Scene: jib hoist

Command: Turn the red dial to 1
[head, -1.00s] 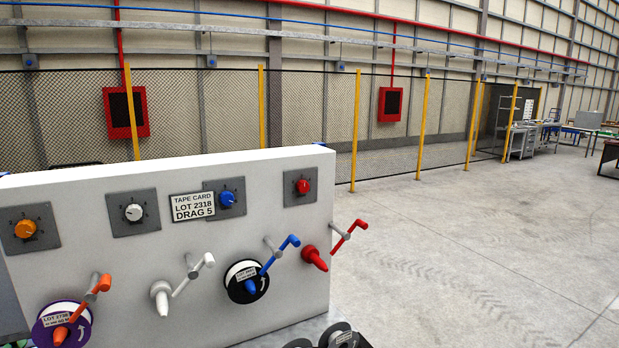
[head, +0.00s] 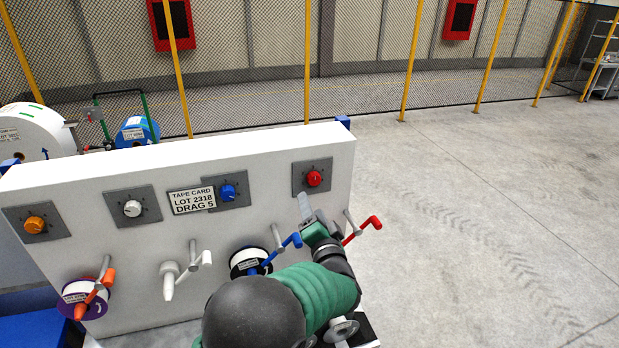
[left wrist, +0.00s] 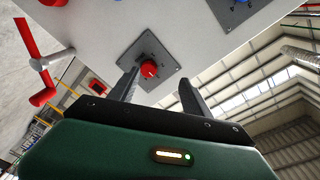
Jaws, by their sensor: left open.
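The red dial (head: 314,178) is a small round knob on a grey square plate at the right end of the white panel (head: 100,188). In the left wrist view the red dial (left wrist: 149,68) shows beyond and between my fingertips, apart from them. My left gripper (head: 306,206) is open just below the red dial's plate; its two fingers (left wrist: 157,84) point up at the dial in the left wrist view. The dial's setting is too small to read. My right gripper does not show.
Blue (head: 228,192), white (head: 133,208) and orange (head: 35,223) dials sit to the left, beside a tape card (head: 192,200). Cranks stick out below; the red crank (head: 363,229) is close to my left gripper. Open floor lies right of the panel.

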